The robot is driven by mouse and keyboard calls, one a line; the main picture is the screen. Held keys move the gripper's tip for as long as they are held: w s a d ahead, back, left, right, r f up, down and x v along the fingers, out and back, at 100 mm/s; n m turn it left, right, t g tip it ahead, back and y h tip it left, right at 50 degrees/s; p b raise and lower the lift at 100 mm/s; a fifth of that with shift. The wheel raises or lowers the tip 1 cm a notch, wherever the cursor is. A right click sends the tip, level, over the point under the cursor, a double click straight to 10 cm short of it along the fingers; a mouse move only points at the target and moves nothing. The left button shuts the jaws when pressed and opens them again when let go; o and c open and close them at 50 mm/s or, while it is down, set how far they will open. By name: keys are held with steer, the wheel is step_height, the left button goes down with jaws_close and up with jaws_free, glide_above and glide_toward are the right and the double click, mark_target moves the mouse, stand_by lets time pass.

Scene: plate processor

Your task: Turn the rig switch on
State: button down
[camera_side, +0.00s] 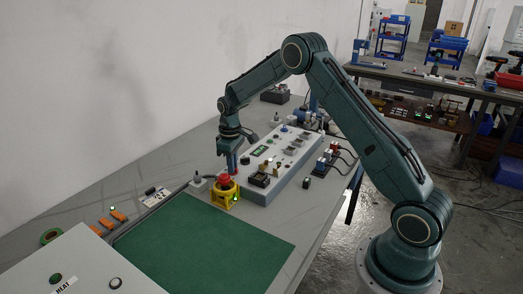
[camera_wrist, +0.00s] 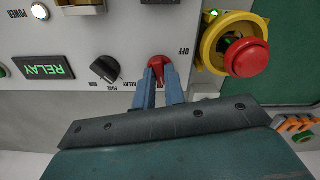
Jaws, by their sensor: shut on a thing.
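The rig switch is a red rotary knob (camera_wrist: 157,63) on the light grey panel (camera_wrist: 125,30), with the word OFF beside it in the wrist view. My gripper (camera_wrist: 159,78) has its two blue fingers on either side of the knob, shut on it. The knob's lower part is hidden between the fingers. In the side view my gripper (camera_side: 232,165) points down at the near end of the sloped grey console (camera_side: 262,185). The knob is too small and covered to make out there.
A yellow housing with a red mushroom button (camera_wrist: 246,57) stands close beside the fingers; it also shows in the side view (camera_side: 225,192). A black knob (camera_wrist: 105,69) and a lit green RELAY display (camera_wrist: 44,69) sit nearby. The green mat (camera_side: 205,235) is clear.

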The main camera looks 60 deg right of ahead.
steer(key=shift+m, duration=1.3)
steer(key=c, duration=1.5)
jaws_free()
steer(key=shift+o, duration=0.2)
steer(key=shift+r, duration=0.1)
step_height(320, 180, up, 14)
